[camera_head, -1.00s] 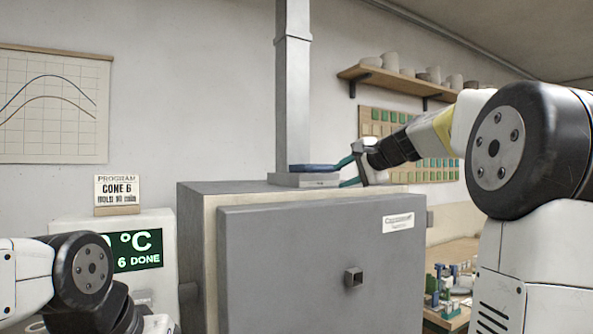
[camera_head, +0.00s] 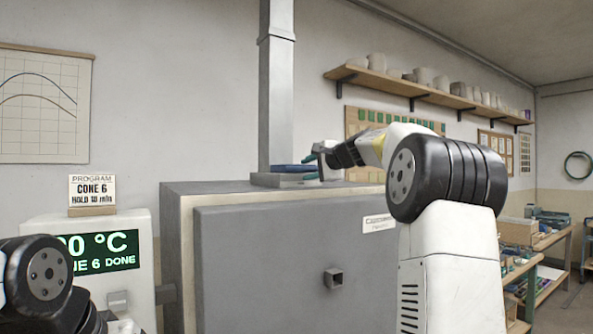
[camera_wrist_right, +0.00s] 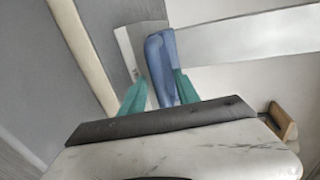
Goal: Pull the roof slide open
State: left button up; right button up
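The roof slide (camera_head: 290,168) is a flat blue piece in a grey housing (camera_head: 285,180) at the foot of the flue, on top of the kiln. My right gripper (camera_head: 312,168) is at the right end of the slide, with one teal finger above and one below it. In the right wrist view, the blue slide (camera_wrist_right: 161,60) reaches between the two teal fingertips (camera_wrist_right: 160,82). The fingers look spread around it, with a small gap at the left finger; contact at the right finger is unclear. My left gripper is out of view; only its arm shows at bottom left.
The grey kiln (camera_head: 290,265) fills the middle, with the tall flue (camera_head: 277,90) rising from its roof. A controller box (camera_head: 100,230) stands at left with a cone sign (camera_head: 93,190). A wall shelf (camera_head: 420,90) of pots and a workbench (camera_head: 540,240) are at right.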

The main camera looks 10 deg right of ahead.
grip_shut()
dwell(1.4)
